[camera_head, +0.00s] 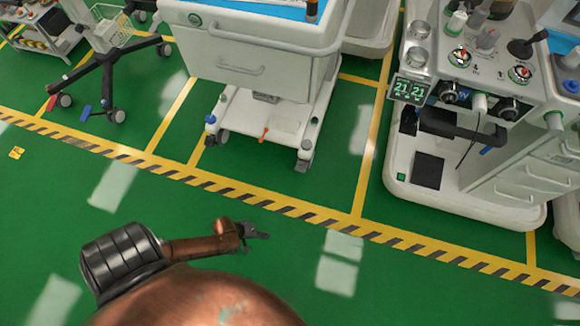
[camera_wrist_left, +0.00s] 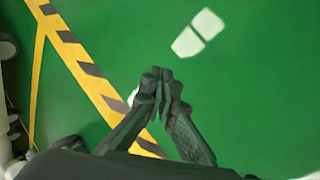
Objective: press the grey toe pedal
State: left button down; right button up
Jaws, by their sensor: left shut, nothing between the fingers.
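A small grey piece (camera_head: 265,97), perhaps the grey toe pedal, shows low under the middle white cart (camera_head: 255,45), at the back of its base. It is too small to tell for sure. An orange-red pedal (camera_head: 264,134) sticks out at the front of that base. My left gripper (camera_head: 262,235) is over the green floor in front of the striped line, well apart from the cart. In the left wrist view its fingers (camera_wrist_left: 162,75) are together and empty, with floor beyond. My right gripper is not in view.
A yellow-black floor line (camera_head: 240,195) runs before the carts. A white anaesthesia machine (camera_head: 465,195) with dark plates on its base stands at right. A black wheeled stand (camera_head: 108,75) with red and blue pedals is at left. The near green floor is clear.

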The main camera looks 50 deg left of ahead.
pick_arm(q)
jog(key=w+a+r+n+p, duration=0.1)
jog(key=w+a+r+n, duration=0.15)
jog(key=w, duration=0.35)
jog(key=w+a+r+n+p, duration=0.1)
jog(key=w+a+n, duration=0.2)
jog(key=w+a, duration=0.15)
jog(key=n+g+p, duration=0.1)
jog(key=n+p, duration=0.3)
jog(key=n, duration=0.8)
send_near(301, 168)
jog(key=r, duration=0.1)
jog(key=shift+a+m, duration=0.1)
jog(key=shift+m, duration=0.15)
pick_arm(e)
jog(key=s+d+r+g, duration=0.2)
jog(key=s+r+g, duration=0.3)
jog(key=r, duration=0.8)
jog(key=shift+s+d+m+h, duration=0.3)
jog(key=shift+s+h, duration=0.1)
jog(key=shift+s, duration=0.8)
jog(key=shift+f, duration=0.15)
